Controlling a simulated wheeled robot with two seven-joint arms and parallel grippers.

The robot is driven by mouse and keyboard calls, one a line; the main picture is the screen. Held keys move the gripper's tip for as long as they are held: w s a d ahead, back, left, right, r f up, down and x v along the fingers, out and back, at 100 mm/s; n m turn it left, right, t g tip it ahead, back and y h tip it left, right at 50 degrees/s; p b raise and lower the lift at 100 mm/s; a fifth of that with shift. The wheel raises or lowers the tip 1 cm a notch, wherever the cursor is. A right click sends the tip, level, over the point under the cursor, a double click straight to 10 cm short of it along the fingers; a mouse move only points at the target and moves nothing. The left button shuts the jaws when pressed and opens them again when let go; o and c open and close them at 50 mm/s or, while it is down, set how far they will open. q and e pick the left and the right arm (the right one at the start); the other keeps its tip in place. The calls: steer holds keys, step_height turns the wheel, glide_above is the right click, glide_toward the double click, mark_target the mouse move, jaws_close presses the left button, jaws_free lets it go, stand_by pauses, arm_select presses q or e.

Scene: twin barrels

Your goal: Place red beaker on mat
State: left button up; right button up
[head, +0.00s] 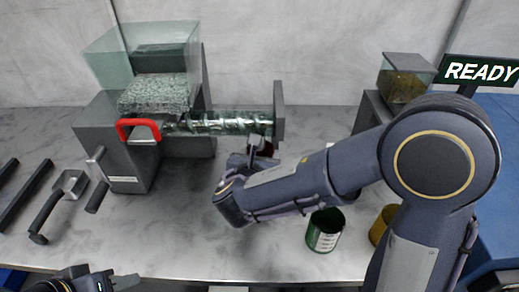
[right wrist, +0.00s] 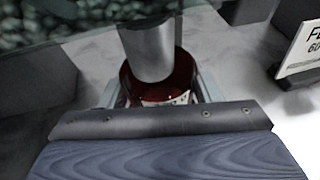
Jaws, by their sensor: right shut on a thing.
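The red beaker (right wrist: 183,75) is in the right wrist view, upright between the fingers of my right gripper (right wrist: 158,98). A grey metal spout hangs down in front of its mouth and hides part of it; I cannot tell whether the spout reaches inside. In the head view only a dark red sliver of the beaker (head: 268,149) shows beside my right gripper (head: 256,152), under the right end of the glass tube. My left gripper (head: 108,281) is at the bottom left edge, partly cut off, away from the beaker. I cannot make out a mat.
A machine with a glass hopper (head: 112,60), a red handle (head: 139,129) and a glass tube (head: 215,123) stands at the back left. A green beaker (head: 324,230) and a yellow beaker (head: 383,225) stand at right. Grey tools lie left. The front middle counter is clear.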

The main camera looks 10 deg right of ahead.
steer(key=shift+s+a+r, duration=0.2)
steer(key=shift+s+a, duration=0.2)
steer(key=shift+w+d+f, duration=0.1)
steer(key=shift+d+f, duration=0.05)
steer(key=shift+f, duration=0.2)
steer(key=o, duration=1.1)
steer(key=shift+r, duration=0.1)
arm_select(q)
steer(key=shift+s+a+f, duration=0.15)
steer(key=shift+s+a, duration=0.05)
steer(key=shift+s, duration=0.05)
arm_select(e)
steer(key=shift+r, duration=0.3)
arm_select(q)
steer(key=shift+r+p, duration=0.5)
steer(key=shift+r, duration=0.05)
arm_select(e)
steer(key=v, duration=1.2)
